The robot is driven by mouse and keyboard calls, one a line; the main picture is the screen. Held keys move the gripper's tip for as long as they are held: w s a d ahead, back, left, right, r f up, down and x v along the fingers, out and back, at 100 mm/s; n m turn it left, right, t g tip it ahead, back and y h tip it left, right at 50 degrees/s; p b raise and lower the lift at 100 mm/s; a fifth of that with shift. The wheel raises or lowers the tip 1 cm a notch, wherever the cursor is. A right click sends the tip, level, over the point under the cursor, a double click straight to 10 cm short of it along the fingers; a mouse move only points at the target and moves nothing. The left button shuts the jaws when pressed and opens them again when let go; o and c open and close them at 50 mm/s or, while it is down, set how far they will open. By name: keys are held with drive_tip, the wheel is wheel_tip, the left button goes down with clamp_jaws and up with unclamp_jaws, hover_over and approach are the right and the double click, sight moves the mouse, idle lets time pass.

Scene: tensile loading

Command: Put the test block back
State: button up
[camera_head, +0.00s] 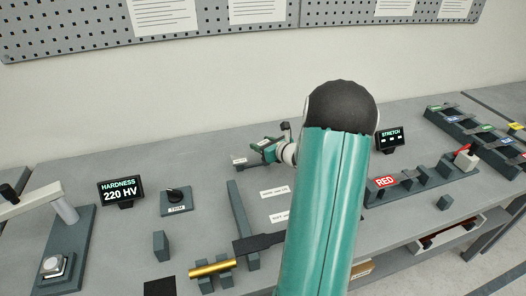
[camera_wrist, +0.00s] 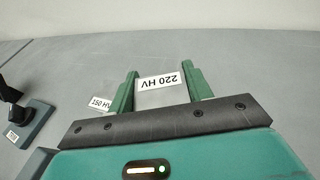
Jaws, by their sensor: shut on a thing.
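My gripper (camera_head: 267,149) is over the back of the bench, with its green fingers low near the surface. In the wrist view the fingers (camera_wrist: 160,92) stand apart on either side of a pale grey test block (camera_wrist: 162,98), shut on it. A white card reading "220 HV" (camera_wrist: 158,82) shows just beyond the block, between the fingertips. A second card reading "150 HV" (camera_wrist: 102,103) lies left of the fingers. The block cannot be made out in the head view, and whether it touches the bench is unclear.
The hardness display (camera_head: 122,191) reads 220 HV, beside the hardness tester (camera_head: 65,240). The red-labelled rack (camera_head: 420,183) and stretch display (camera_head: 389,140) are at right.

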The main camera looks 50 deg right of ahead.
drive_tip(key=shift+w+d+f, duration=0.2)
drive_tip(key=shift+f, duration=1.55)
drive_tip(key=shift+f, duration=0.1)
drive_tip(key=o, duration=1.2)
drive_tip(key=shift+f, duration=0.1)
